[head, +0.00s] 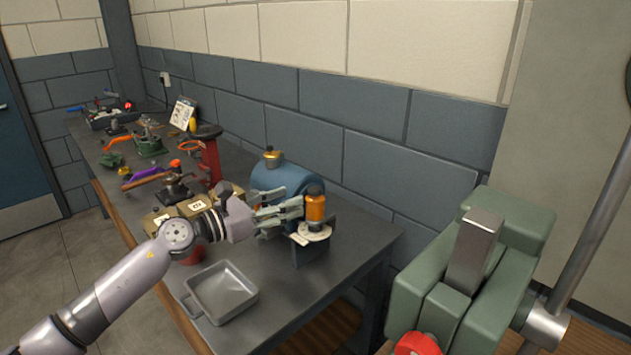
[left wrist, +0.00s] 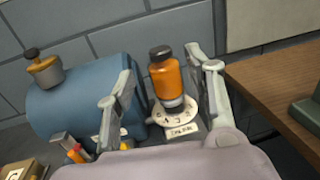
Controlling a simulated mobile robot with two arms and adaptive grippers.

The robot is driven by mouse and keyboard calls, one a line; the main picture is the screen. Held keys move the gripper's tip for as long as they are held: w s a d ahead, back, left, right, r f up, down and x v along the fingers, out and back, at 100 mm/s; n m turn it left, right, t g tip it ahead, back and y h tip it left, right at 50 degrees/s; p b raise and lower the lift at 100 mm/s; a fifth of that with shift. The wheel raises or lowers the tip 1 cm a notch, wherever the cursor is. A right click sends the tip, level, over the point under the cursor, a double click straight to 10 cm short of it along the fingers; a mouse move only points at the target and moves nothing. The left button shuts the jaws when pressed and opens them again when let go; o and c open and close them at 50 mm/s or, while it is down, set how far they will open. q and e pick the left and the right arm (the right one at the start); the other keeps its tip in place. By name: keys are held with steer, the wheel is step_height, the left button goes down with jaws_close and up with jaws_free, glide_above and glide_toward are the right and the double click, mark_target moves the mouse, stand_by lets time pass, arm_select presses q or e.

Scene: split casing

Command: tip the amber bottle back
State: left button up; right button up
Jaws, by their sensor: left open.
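The amber bottle (head: 315,205) has a dark cap and stands upright on a pale round dial plate (head: 314,232) at the front end of a blue casing (head: 282,178). The bottle (left wrist: 166,77) also shows in the left wrist view, above the dial plate (left wrist: 172,109) with its numbers and label. My left gripper (head: 290,211) is open in the head view. In the left wrist view its two fingers (left wrist: 163,88) stand on either side of the bottle, with a gap visible on both sides. My right gripper is not in view.
A grey square tray (head: 221,291) lies on the bench in front of the casing. Tan boxes (head: 181,213), a red stand (head: 209,158) and several tools crowd the bench to the left. A large green vise (head: 470,270) stands at the right. A wall runs behind the bench.

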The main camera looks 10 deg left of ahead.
mark_target(309, 191)
arm_select(q)
steer(key=p+x, duration=0.1)
steer(key=x, duration=0.6)
steer(key=shift+w+d, duration=0.15)
steer(key=shift+w, duration=0.1)
steer(key=shift+w+d, duration=0.3)
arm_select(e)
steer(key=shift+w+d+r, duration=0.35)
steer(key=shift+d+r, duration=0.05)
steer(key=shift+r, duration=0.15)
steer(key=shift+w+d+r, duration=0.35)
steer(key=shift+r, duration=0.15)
arm_select(q)
steer(key=shift+c, duration=0.6)
steer(key=c, duration=0.7)
steer(key=shift+r, duration=0.1)
jaws_close()
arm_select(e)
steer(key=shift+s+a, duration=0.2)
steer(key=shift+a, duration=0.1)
arm_select(q)
steer(key=shift+a, duration=0.1)
